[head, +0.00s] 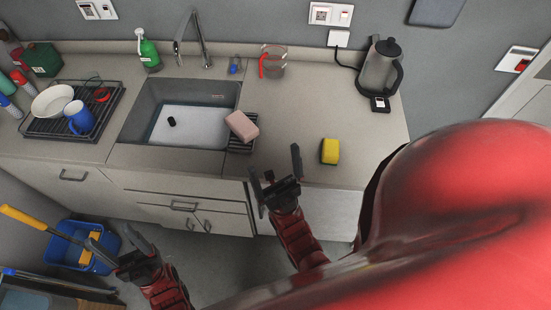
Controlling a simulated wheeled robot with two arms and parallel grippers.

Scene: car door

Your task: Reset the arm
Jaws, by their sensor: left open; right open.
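My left gripper (110,236) is open and empty at the lower left. It is low, in front of the cabinets and beside the blue bucket (62,262), overlapping its right side in the head view. My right gripper (274,164) is open and empty, its fingers pointing at the counter's front edge, right of the sink (190,125). Its fingertips appear close to the counter (290,110), but I cannot tell whether they touch. Both forearms reach forward from the bottom of the view.
A yellow sponge (330,151) lies right of my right gripper. A pink block (241,125) is at the sink's right edge. A kettle (381,68), measuring cup (273,61), green bottle (149,51) and dish rack (72,135) stand on the counter. The lower right is blocked from view.

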